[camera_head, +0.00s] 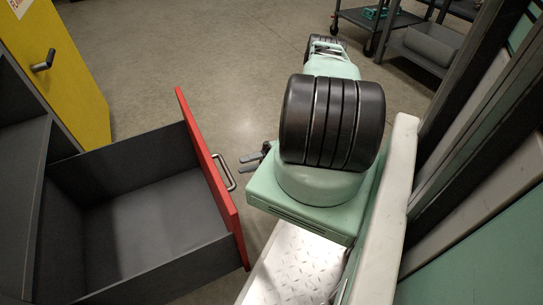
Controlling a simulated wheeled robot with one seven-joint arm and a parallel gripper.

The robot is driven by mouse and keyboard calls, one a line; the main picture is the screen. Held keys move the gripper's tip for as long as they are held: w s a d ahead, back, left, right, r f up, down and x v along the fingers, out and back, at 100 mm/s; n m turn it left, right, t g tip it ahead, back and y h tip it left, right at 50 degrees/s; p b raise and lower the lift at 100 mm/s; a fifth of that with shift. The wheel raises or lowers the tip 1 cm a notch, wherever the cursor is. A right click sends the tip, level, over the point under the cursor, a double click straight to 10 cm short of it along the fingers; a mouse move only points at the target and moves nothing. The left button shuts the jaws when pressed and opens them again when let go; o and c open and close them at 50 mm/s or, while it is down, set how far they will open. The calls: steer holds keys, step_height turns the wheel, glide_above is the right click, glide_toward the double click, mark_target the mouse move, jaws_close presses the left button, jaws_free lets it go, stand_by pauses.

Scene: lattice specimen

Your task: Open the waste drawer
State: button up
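The drawer with the red front (210,165) stands pulled far out of its dark grey cabinet (22,180). I take it to be the waste drawer; no label shows. Its grey inside (150,225) looks empty. A metal bar handle (225,172) sits on the outer side of the red front. My gripper (241,165) is just right of the handle, its two dark fingers pointing left toward it. The fingers are spread with a gap between them and appear clear of the handle. Part of my gripper is hidden behind my arm.
A yellow door (65,70) with a dark handle (43,61) stands open at the upper left. Dark carts (420,45) stand at the top right. A dark-framed structure (480,130) lines the right side. The concrete floor (215,50) between is clear.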

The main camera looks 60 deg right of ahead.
steer(key=v, duration=1)
steer(key=shift+s, duration=0.15)
